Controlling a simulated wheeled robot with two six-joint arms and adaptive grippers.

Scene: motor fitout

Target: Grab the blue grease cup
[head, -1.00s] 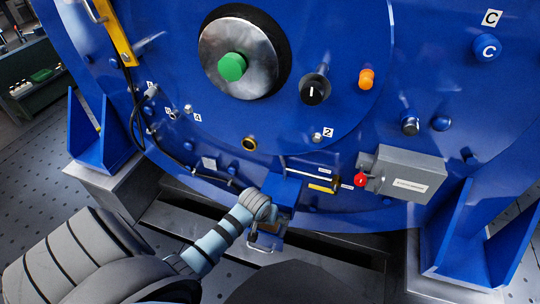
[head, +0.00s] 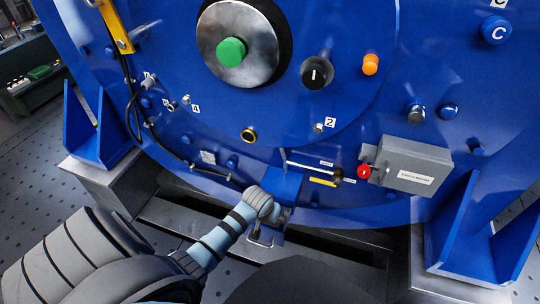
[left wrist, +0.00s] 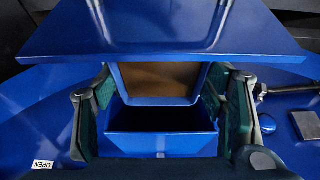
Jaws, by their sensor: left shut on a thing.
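The blue grease cup (left wrist: 160,144) is a blue box seen between the finger pads in the left wrist view. A brown surface (left wrist: 155,78) shows in its upper part, and its lower opening is dark. My left gripper (left wrist: 156,108) has one dark green pad along each side of the cup and is shut on it. In the head view, the blue box (head: 284,184) shows low at the front of the blue motor housing, and my left gripper (head: 278,214) is at it, partly hidden by the wrist. My right gripper is not in view.
A wide blue panel (left wrist: 165,32) overhangs the cup. On the housing (head: 210,125), a rod with a dark knob (head: 336,173) and a grey box (head: 412,165) with a red knob (head: 364,171) are to the right. A metal loop handle (head: 262,238) hangs just below.

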